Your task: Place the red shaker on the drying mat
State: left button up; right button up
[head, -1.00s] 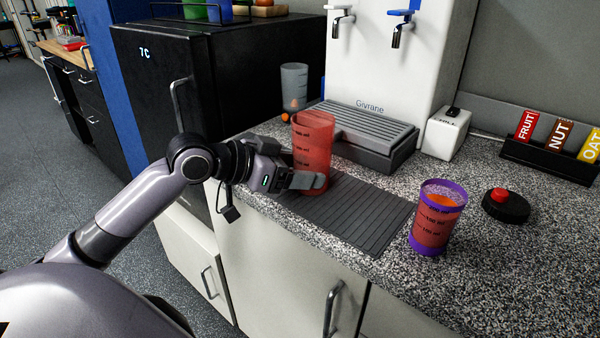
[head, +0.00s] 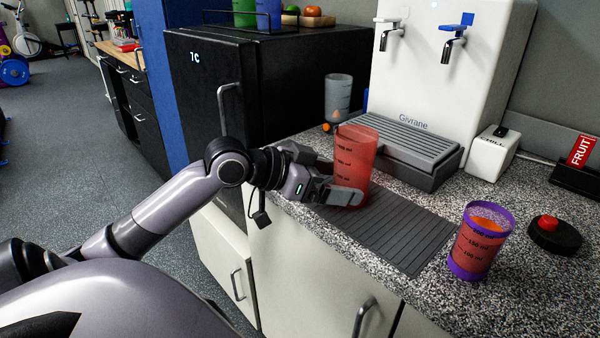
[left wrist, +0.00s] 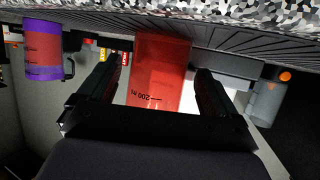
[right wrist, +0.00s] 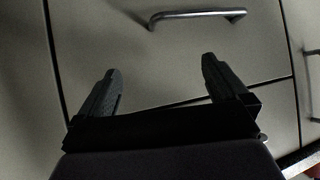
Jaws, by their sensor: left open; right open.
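The red shaker (head: 356,160), a translucent red cup with dark volume marks, stands upright on the far-left part of the dark ribbed drying mat (head: 405,240). My left gripper (head: 338,185) is open low at the shaker, with one finger on its near side. In the left wrist view the red shaker (left wrist: 160,75) is between the open fingers (left wrist: 158,88), with gaps at both sides. The mat shows there as a ribbed strip. My right gripper (right wrist: 160,70) is open and empty before a pale cabinet front; the head view does not show it.
A purple-rimmed shaker with red contents (head: 478,245) stands right of the mat, near a black lid with a red knob (head: 556,235). Behind are a water dispenser (head: 440,80), its grey drip tray (head: 410,145) and a grey cup (head: 338,95). A black fridge (head: 205,110) stands left.

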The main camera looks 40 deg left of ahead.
pick_arm(q)
jog(key=v, duration=1.1)
pick_arm(e)
jog(key=shift+f, duration=0.1)
pick_arm(q)
jog(key=shift+r, duration=0.1)
dwell(0.4)
